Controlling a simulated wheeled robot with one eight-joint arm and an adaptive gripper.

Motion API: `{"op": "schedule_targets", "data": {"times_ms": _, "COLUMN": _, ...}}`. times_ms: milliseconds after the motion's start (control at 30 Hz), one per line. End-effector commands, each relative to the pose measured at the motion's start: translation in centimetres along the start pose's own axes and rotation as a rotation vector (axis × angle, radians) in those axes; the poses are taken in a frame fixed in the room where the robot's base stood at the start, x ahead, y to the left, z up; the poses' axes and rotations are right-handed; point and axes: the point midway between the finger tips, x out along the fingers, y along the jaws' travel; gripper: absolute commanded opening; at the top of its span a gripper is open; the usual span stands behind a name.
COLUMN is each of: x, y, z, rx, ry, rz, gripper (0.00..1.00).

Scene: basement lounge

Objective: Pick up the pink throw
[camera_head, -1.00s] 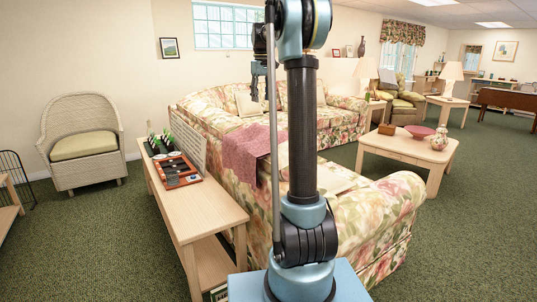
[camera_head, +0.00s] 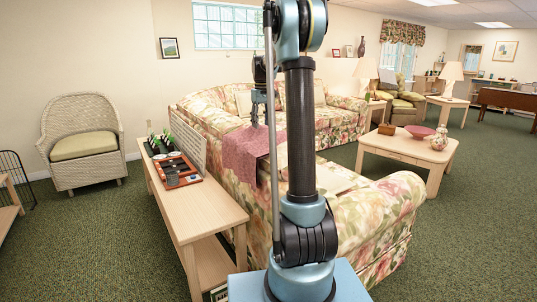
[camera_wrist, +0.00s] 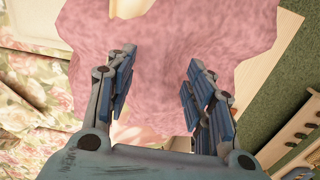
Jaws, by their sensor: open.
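The pink throw (camera_head: 243,150) is draped over the back of the floral sofa (camera_head: 345,222) in the head view. Part of it is hidden behind my arm. In the wrist view the throw (camera_wrist: 165,65) fills the upper middle, below my gripper. My gripper (camera_wrist: 157,88) is open, with its two blue-padded fingers apart and nothing between them but the throw beyond. In the head view my gripper (camera_head: 262,118) hangs pointing down just above the throw. I cannot tell whether the fingertips touch the cloth.
A wooden console table (camera_head: 200,210) runs behind the sofa, with a backgammon-like case (camera_head: 175,172) and several green bottles on it. A wicker armchair (camera_head: 82,145) stands at the left. A coffee table (camera_head: 405,150) with a pink bowl is at the right. Green carpet is open around them.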

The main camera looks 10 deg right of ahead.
Motion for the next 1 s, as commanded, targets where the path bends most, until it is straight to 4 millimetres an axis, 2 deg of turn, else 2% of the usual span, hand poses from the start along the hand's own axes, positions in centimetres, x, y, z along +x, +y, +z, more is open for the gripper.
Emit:
{"op": "schedule_targets", "data": {"times_ms": 400, "x": 4.6, "y": 0.1, "z": -0.2, "rx": 0.0, "ry": 0.0, "rz": 0.0, "gripper": 0.48}}
{"op": "schedule_targets", "data": {"times_ms": 733, "x": 5.2, "y": 0.1, "z": -0.2, "rx": 0.0, "ry": 0.0, "rz": 0.0, "gripper": 0.48}}
{"op": "schedule_targets", "data": {"times_ms": 767, "x": 5.2, "y": 0.1, "z": -0.2, "rx": 0.0, "ry": 0.0, "rz": 0.0, "gripper": 0.44}}
{"op": "schedule_targets", "data": {"times_ms": 933, "x": 5.2, "y": 0.1, "z": -0.2, "rx": 0.0, "ry": 0.0, "rz": 0.0, "gripper": 0.05}}
{"op": "schedule_targets", "data": {"times_ms": 967, "x": 5.2, "y": 0.1, "z": -0.2, "rx": 0.0, "ry": 0.0, "rz": 0.0, "gripper": 0.0}}
{"op": "schedule_targets", "data": {"times_ms": 1000, "x": 5.2, "y": 0.1, "z": -0.2, "rx": 0.0, "ry": 0.0, "rz": 0.0, "gripper": 0.0}}
